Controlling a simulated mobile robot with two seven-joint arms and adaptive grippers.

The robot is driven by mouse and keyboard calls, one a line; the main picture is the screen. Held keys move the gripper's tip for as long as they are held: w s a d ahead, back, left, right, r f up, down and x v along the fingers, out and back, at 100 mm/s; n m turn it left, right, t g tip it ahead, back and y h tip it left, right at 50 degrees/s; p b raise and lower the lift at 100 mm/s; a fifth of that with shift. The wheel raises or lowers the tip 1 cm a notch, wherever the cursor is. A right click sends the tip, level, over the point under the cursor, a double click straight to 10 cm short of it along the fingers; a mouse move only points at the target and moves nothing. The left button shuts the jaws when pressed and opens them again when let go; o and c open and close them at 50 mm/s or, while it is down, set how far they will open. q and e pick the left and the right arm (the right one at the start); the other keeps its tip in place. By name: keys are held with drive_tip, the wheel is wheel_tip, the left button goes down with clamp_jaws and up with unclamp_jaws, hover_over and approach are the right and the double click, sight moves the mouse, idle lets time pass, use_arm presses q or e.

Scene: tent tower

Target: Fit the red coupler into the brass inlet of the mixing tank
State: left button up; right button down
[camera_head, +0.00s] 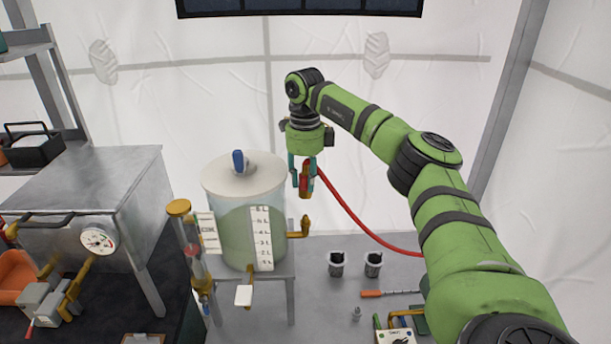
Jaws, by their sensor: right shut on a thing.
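The mixing tank (225,232) is a clear vessel with a pale lid, a litre scale and greenish liquid, standing on a metal stand. Its brass inlet (304,227) sticks out on the right side and bends upward. My right gripper (303,188) points down and is shut on the red coupler (306,176), which has a brass-coloured lower end. The coupler hangs above the inlet, apart from it, with a visible gap. A red hose (350,215) runs from the coupler down to the right. My left gripper is not in view.
Two grey cups (336,264) stand on the grey table right of the tank, with an orange-handled tool (372,294) in front. A sight tube (188,240) stands at the tank's left. A steel box with a gauge (98,240) is further left.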

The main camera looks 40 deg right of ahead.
drive_tip(key=shift+f+b, duration=1.1)
drive_tip(key=shift+f, duration=1.4)
drive_tip(key=shift+p, duration=1)
drive_tip(key=shift+f+b, duration=0.55)
drive_tip(key=shift+f, duration=0.75)
drive_tip(key=c, duration=0.8)
unclamp_jaws()
drive_tip(key=shift+c, duration=0.2)
drive_tip(key=shift+s, duration=0.1)
drive_tip(key=shift+r, duration=0.1)
